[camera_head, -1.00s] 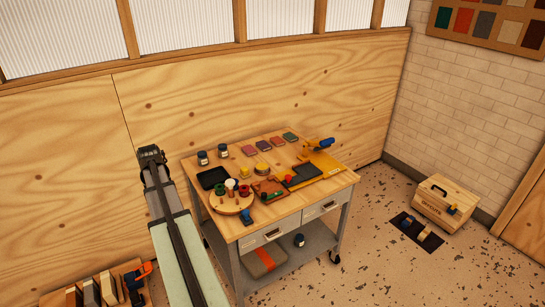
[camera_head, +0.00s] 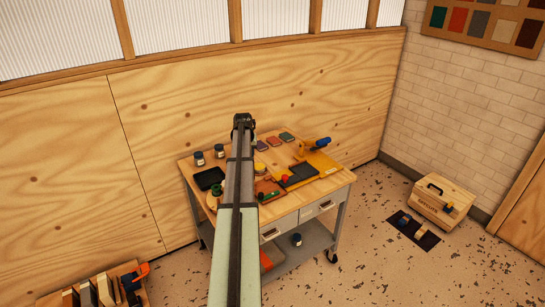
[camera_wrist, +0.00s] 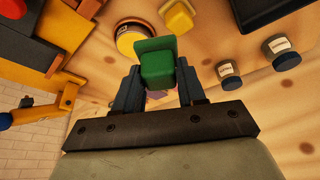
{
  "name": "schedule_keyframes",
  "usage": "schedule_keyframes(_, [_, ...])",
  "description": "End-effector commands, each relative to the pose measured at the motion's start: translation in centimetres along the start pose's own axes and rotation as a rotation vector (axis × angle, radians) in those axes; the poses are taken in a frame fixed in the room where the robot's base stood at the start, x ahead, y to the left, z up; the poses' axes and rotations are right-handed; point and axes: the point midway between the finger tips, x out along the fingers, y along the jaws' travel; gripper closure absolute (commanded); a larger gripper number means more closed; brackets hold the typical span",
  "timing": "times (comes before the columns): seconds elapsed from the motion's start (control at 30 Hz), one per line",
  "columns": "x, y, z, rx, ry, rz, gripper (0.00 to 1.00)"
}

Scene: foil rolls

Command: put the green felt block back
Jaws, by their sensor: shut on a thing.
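My gripper (camera_wrist: 160,76) is shut on the green felt block (camera_wrist: 157,62). The block sits between the two fingers, with a wider green edge at its upper end in the wrist view. In the head view my gripper (camera_head: 243,121) is over the back of the wooden workbench (camera_head: 316,196), and the felt block cannot be made out there.
A yellow tin (camera_wrist: 138,40), a yellow block (camera_wrist: 178,18) and two jars (camera_wrist: 229,75) show below. A black tray (camera_head: 209,178) is left; a yellow jig (camera_head: 322,163) is right.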

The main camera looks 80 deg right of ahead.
Motion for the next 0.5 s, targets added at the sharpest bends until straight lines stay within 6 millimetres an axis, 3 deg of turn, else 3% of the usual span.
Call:
schedule_keyframes(0.03, [0.7, 2.2, -1.6, 0.024, -0.001, 0.011, 0.84])
schedule_keyframes(0.1, [1.2, 4.8, -2.9, 0.051, -0.001, 0.023, 0.84])
schedule_keyframes(0.3, [3.0, 10.5, -7.2, 0.114, -0.002, 0.051, 0.84])
schedule_keyframes(0.5, [5.1, 11.6, -12.4, 0.140, 0.001, 0.063, 0.84])
